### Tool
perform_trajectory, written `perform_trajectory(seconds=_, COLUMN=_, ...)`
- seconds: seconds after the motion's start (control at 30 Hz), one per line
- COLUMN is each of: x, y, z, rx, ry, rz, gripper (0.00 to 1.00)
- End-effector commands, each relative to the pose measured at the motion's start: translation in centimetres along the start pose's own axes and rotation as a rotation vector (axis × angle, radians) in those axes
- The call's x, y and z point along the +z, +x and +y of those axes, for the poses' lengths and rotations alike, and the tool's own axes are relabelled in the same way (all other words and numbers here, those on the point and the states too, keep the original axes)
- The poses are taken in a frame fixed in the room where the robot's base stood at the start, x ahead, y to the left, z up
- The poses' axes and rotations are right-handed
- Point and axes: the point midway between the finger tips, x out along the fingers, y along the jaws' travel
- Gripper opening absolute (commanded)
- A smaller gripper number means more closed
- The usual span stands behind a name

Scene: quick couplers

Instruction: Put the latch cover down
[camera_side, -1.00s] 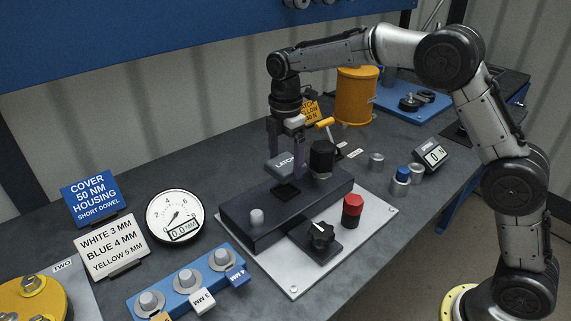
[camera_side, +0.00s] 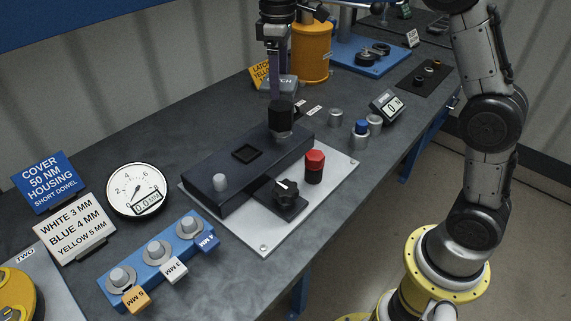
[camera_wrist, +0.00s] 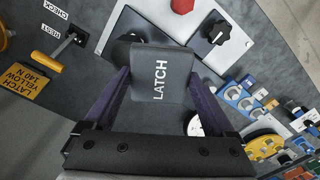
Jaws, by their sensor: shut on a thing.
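The latch cover (camera_side: 284,82) is a grey plate marked LATCH. My gripper (camera_side: 276,80) is shut on it and holds it in the air behind the black housing block (camera_side: 213,176). In the side view the black cylinder on the block partly hides the cover and fingertips. In the wrist view the cover (camera_wrist: 162,76) sits between the two purple-grey fingers of my gripper (camera_wrist: 160,84), its label facing the camera. The square dark opening (camera_side: 246,153) in the block's top is uncovered.
The black cylinder (camera_side: 281,117) stands up close to the cover. A red knob (camera_side: 315,165) and a black dial (camera_side: 286,192) sit on the light plate. A yellow sign (camera_wrist: 27,82) and yellow-handled crank (camera_wrist: 65,45) lie left in the wrist view. Grey bench stretches left of the block.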

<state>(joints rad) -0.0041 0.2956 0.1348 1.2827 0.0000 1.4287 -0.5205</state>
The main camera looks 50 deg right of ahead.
Motion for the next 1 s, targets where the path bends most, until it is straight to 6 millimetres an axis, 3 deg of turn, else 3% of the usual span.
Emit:
perform_trajectory(seconds=0.2, x=1.2, y=-0.5, z=-0.4, rx=0.0, ry=0.339, rz=-0.001, gripper=0.23)
perform_trajectory(seconds=0.5, x=1.4, y=-0.5, z=-0.6, rx=0.0, ry=0.523, rz=0.001, gripper=0.23)
perform_trajectory(seconds=0.73, x=1.1, y=-0.3, z=-0.4, rx=0.006, ry=0.453, rz=0.02, gripper=0.23)
perform_trajectory(seconds=0.87, x=1.2, y=1.1, z=-0.6, rx=0.006, ry=0.344, rz=0.018, gripper=0.23)
perform_trajectory(seconds=1.0, x=1.1, y=2.9, z=-3.6, rx=0.005, ry=0.146, rz=0.014, gripper=0.23)
